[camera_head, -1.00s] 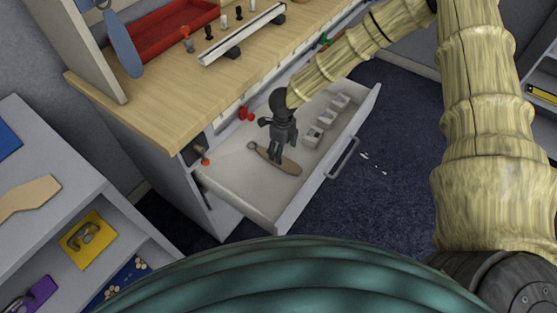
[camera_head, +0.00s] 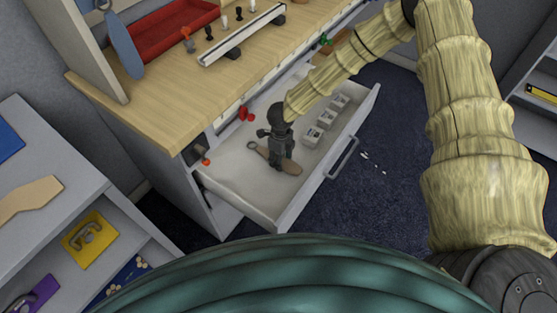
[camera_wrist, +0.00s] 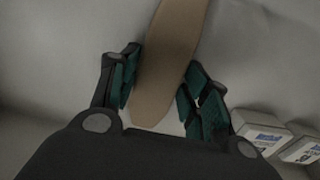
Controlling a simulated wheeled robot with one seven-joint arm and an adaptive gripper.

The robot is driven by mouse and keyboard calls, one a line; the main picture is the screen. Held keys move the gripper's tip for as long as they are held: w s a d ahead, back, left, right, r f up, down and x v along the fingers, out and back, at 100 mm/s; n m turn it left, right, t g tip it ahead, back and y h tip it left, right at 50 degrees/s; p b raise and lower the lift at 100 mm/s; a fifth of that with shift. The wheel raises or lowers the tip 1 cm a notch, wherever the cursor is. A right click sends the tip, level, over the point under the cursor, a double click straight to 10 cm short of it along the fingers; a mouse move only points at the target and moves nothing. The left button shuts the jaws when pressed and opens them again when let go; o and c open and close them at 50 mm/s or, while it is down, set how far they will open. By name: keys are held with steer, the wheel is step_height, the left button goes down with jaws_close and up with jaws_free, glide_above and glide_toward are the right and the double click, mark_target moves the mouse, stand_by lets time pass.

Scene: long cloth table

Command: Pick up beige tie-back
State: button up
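The beige tie-back (camera_head: 292,168) lies flat in the open white drawer, with a small ring at its far left end. It is a long, tan, round-ended strip. In the wrist view the tie-back (camera_wrist: 172,50) runs from the top edge down between my fingers. My gripper (camera_head: 280,165) points down into the drawer over the middle of the tie-back and hides part of it. In the wrist view my gripper (camera_wrist: 163,75) is open, with one green-padded finger on each side of the strip. The right finger is very near or touching its edge; a narrow gap shows at the left.
The drawer (camera_head: 240,195) has low walls around my gripper. Small white boxes (camera_head: 313,136) stand along its right part, and also at lower right in the wrist view (camera_wrist: 262,137). Red items (camera_head: 246,113) lie near the back. The wooden worktop (camera_head: 150,105) overhangs behind.

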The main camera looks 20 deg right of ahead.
steer(key=shift+c, duration=1.1)
step_height(320, 180, up, 10)
steer(key=shift+b, duration=0.45)
